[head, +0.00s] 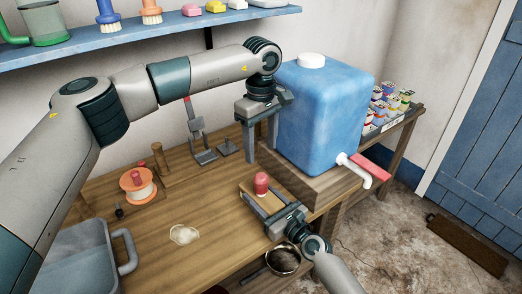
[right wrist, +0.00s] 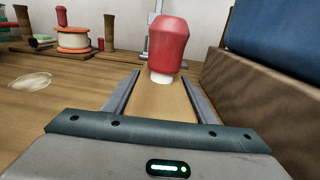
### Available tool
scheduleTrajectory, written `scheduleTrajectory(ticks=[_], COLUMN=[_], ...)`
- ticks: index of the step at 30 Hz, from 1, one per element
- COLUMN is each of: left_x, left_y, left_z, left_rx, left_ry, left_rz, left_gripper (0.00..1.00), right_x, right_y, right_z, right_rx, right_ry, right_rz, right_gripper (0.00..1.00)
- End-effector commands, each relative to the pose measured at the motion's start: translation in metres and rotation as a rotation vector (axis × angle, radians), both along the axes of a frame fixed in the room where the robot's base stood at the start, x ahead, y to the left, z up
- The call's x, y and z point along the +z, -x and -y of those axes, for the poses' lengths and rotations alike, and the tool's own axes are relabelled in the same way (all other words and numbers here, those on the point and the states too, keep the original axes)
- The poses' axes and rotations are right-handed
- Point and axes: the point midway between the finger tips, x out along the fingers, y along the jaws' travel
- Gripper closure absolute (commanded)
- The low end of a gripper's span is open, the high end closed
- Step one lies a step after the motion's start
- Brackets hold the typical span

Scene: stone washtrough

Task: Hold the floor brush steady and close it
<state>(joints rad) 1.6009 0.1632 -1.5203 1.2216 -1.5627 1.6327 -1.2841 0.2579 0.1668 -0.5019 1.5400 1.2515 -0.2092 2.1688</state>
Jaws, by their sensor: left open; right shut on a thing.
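I see nothing I can clearly name as a closable floor brush. My right gripper (head: 264,190) is shut around a light wooden piece (right wrist: 163,104) at the table's front. A red knob (head: 261,183) with a white neck stands upright above this piece; it also shows in the right wrist view (right wrist: 168,45). Whether the knob is fixed to the wood, I cannot tell. My left gripper (head: 261,143) is open and points down beside the blue tank (head: 325,110), behind the red knob and apart from it. The wooden piece's underside is hidden.
A white tap (head: 353,170) and red bar (head: 370,163) are at the tank's front. A spool (head: 138,185), grey stand (head: 200,145) and grey basin (head: 80,262) occupy the left. Brushes (head: 108,18) stand on the blue shelf. A metal bowl (head: 284,260) is below the table edge.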

Motion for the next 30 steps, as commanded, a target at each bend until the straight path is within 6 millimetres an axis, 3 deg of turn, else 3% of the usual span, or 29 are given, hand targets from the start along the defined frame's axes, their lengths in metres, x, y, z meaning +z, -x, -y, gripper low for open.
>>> scheduleTrajectory(ticks=[5, 6, 8, 20, 30], left_x=[0.0, 0.0, 0.0, 0.0, 0.001], left_y=[0.0, 0.0, 0.0, 0.0, 0.0], left_z=[0.0, 0.0, 0.0, 0.0, 0.0], left_rx=[0.0, 0.0, 0.0, 0.0, 0.0], left_ry=[0.0, 0.0, 0.0, 0.0, 0.0], left_rz=[0.0, 0.0, 0.0, 0.0, 0.0], left_gripper=[0.45, 0.45, 0.45, 0.45, 0.45], right_x=[0.0, 0.0, 0.0, 0.0, -0.001], right_y=[0.0, 0.0, 0.0, 0.002, 0.031], right_z=[0.0, 0.0, 0.0, 0.002, 0.024], right_rx=[0.0, 0.0, 0.0, 0.0, -0.001], right_ry=[0.0, 0.0, 0.0, 0.0, 0.0], right_rz=[0.0, 0.0, 0.0, 0.0, -0.001], right_gripper=[1.0, 0.39, 0.27, 0.27, 0.27])
